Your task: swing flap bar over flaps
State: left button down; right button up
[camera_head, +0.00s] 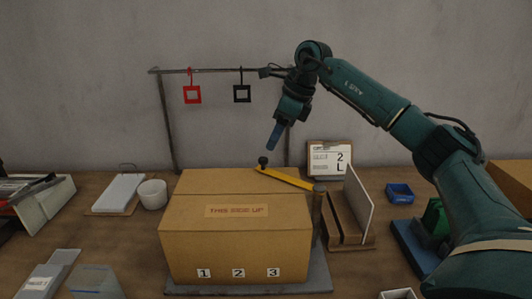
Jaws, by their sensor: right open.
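A cardboard box (235,240) marked "THIS SIDE UP" stands on a grey base plate (245,289) in the middle of the table. Its top flaps (220,182) look closed. The yellow flap bar (287,179) reaches from a post (318,200) at the box's right side over the back right part of the top. A black knob (263,161) stands at the bar's far end. My right gripper (274,143) is open, pointing down just above the knob, and looks apart from it. My left gripper is out of view.
A rail behind the box holds a red square tag (192,94) and a black square tag (242,93). A white cup (152,194) stands left of the box. A slotted wooden stand (345,220), a label board (330,157) and a blue bin (399,193) are at the right.

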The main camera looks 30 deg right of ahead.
aim_at(264, 159)
jog(key=x, duration=0.6)
jog(key=shift+c, duration=0.4)
jog(key=shift+r, duration=0.1)
grip_shut()
